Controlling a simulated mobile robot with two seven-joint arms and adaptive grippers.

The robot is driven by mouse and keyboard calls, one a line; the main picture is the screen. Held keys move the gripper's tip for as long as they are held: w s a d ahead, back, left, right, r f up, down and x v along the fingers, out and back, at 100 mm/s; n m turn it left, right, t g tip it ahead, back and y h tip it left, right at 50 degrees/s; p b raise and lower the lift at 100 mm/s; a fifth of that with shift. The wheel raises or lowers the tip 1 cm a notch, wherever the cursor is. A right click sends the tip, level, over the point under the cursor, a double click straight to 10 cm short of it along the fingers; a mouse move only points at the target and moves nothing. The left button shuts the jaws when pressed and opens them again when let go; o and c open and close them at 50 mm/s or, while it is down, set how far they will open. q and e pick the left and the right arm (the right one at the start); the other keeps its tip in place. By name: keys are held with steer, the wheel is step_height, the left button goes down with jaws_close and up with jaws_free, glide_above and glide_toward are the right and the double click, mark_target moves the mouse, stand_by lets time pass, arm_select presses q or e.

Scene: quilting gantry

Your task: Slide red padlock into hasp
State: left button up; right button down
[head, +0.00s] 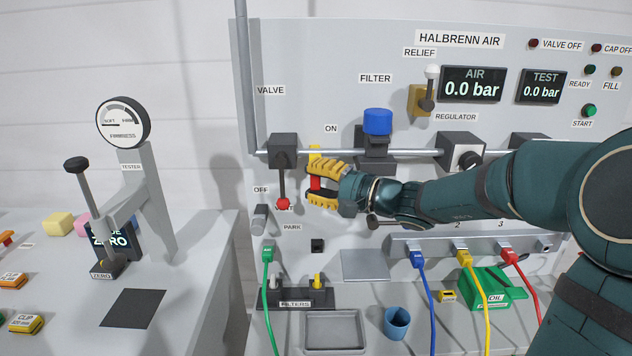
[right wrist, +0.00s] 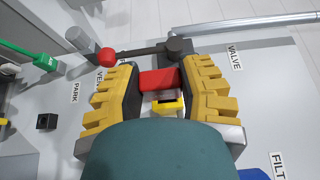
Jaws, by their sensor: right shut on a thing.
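My right gripper (head: 312,182) has yellow fingers and is shut on the red padlock (head: 315,182), in front of the panel just right of the valve lever. In the right wrist view the red padlock (right wrist: 158,79) lies across the gap between the fingers, with a yellow and white part (right wrist: 168,105) beside it. The dark valve lever (head: 283,180) hangs down, its red ball end (head: 283,203) close to the VENT label. In the right wrist view the lever (right wrist: 142,50) passes just beyond the padlock. I cannot make out the hasp or whether the padlock touches it. My left gripper is out of view.
A horizontal pipe (head: 410,153) runs behind my right arm. A blue filter (head: 377,121) stands to the right of the gripper. Coloured hoses hang in front.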

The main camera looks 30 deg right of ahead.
steer(key=shift+w+d+b, duration=0.3)
steer(key=shift+w+d, duration=0.1)
steer(key=shift+w, duration=0.25)
steer(key=shift+w+d+b, duration=0.25)
steer(key=shift+w+d, duration=0.1)
steer(key=shift+w, duration=0.25)
steer(key=c, duration=0.5)
jaws_free()
steer(key=shift+c, duration=0.2)
steer(key=v, duration=1.2)
